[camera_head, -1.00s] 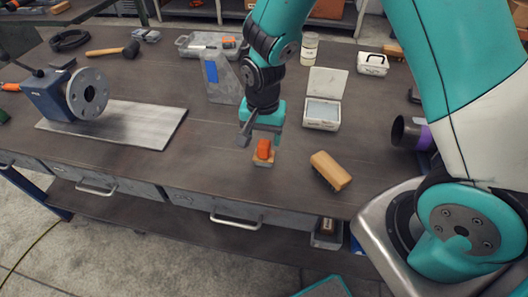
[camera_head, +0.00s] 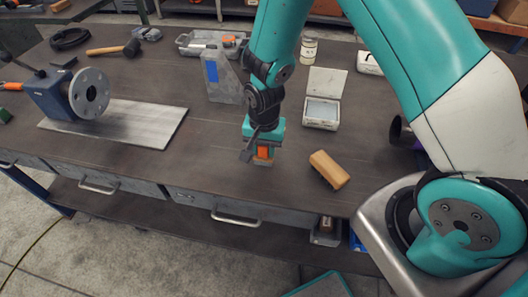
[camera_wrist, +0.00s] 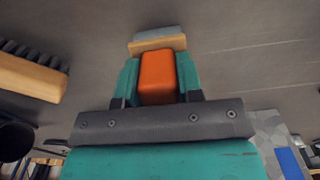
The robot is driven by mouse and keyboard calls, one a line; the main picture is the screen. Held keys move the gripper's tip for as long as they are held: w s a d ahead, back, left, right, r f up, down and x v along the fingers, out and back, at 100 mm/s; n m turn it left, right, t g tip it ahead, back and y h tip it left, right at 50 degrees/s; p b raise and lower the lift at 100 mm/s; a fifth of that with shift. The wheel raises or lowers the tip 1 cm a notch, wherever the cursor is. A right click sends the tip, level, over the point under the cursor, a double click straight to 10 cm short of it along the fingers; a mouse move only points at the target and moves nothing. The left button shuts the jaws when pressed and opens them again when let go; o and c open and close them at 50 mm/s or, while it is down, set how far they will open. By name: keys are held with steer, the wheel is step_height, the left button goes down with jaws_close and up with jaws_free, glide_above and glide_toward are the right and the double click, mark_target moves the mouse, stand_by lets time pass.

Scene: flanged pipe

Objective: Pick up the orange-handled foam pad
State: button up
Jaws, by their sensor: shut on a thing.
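The foam pad (camera_head: 263,162) has an orange handle on a tan block, and it sits near the front of the workbench. In the wrist view the orange handle (camera_wrist: 157,78) stands between the two teal fingers, with the tan and grey pad (camera_wrist: 157,42) beyond it. My gripper (camera_head: 264,150) is lowered over the pad and shut on its orange handle; it also shows in the wrist view (camera_wrist: 157,80). I cannot tell whether the pad's underside touches the bench.
A wooden brush (camera_head: 329,170) lies close to the right of the pad. An open white box (camera_head: 321,113) and a grey jug (camera_head: 222,80) stand behind. The bench left of the pad is clear.

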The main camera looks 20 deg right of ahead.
step_height(320, 180, up, 20)
steer(key=b, duration=0.2)
stand_by(0.4)
steer(key=o, duration=0.3)
steer(key=shift+c, duration=0.7)
